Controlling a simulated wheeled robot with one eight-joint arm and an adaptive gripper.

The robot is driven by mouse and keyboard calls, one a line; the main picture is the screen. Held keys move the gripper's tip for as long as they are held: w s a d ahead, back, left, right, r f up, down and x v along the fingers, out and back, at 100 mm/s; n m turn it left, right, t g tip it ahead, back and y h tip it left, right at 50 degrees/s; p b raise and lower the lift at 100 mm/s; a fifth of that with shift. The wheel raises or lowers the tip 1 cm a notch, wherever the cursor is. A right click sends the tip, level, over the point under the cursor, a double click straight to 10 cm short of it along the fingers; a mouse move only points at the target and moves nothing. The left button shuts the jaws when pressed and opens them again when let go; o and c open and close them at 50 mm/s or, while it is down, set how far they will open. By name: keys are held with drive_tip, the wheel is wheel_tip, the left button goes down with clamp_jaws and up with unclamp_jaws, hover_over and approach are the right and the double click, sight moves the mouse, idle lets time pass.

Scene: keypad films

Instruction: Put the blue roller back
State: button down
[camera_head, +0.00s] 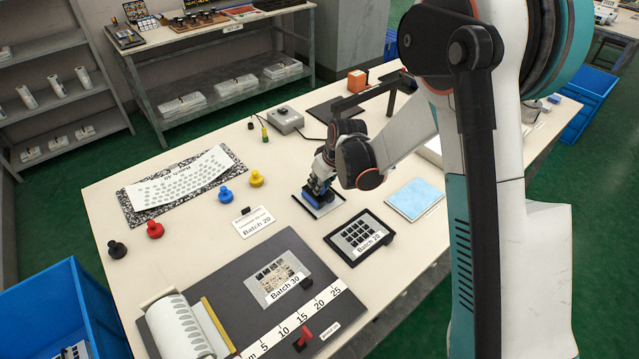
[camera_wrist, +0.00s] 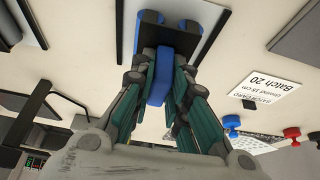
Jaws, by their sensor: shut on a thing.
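My gripper (camera_head: 319,190) points down over a small pale plate with a dark edge (camera_head: 327,209), near the middle of the table. It is shut on the blue roller (camera_head: 322,184), of which only a small blue part shows in the head view. In the wrist view the blue roller (camera_wrist: 160,76) shows as a blue bar between the fingers of my gripper (camera_wrist: 166,45). The plate (camera_wrist: 206,38) lies beyond the fingertips there. The roller's lower end is hidden, so I cannot tell whether it touches the plate.
A Batch 20 card (camera_head: 254,222) and blue (camera_head: 225,195), yellow (camera_head: 256,178), red (camera_head: 155,230) and black (camera_head: 117,249) knobbed pieces stand left. A grey box (camera_head: 285,120) stands behind.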

drive_tip(key=shift+s+f+b, duration=0.25)
drive_tip(key=shift+f+b, duration=0.05)
drive_tip(key=shift+f, duration=0.1)
drive_tip(key=c, duration=1.7)
unclamp_jaws()
drive_tip(key=shift+o, duration=0.7)
drive_tip(key=shift+w+f, duration=0.15)
drive_tip(key=shift+f, duration=0.1)
drive_tip(key=shift+d, duration=0.1)
drive_tip(key=shift+r, duration=0.25)
